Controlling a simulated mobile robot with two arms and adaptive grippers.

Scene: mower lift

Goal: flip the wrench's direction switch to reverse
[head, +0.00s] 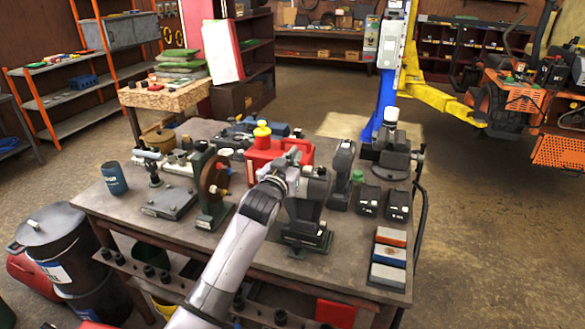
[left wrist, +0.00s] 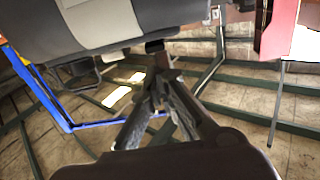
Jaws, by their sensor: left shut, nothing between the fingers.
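The wrench (head: 305,212), a dark grey and black power tool, stands upright on its battery base near the front middle of the workbench. My left gripper (head: 291,158) is at the upper left of the wrench, beside its head. In the left wrist view a grey and black tool body (left wrist: 95,25) fills the top left. The fingers of my left gripper (left wrist: 159,62) meet there, shut and empty, just below a small black piece under that body. I cannot tell whether they touch it, or which way the direction switch is set. My right gripper is not in view.
The workbench (head: 345,262) is crowded. A red can (head: 262,160) with a yellow cap stands behind the gripper. A second dark power tool (head: 341,175) stands close right of the wrench, with two black batteries (head: 368,201) beyond. A brown wheel on a stand (head: 213,178) is to the left.

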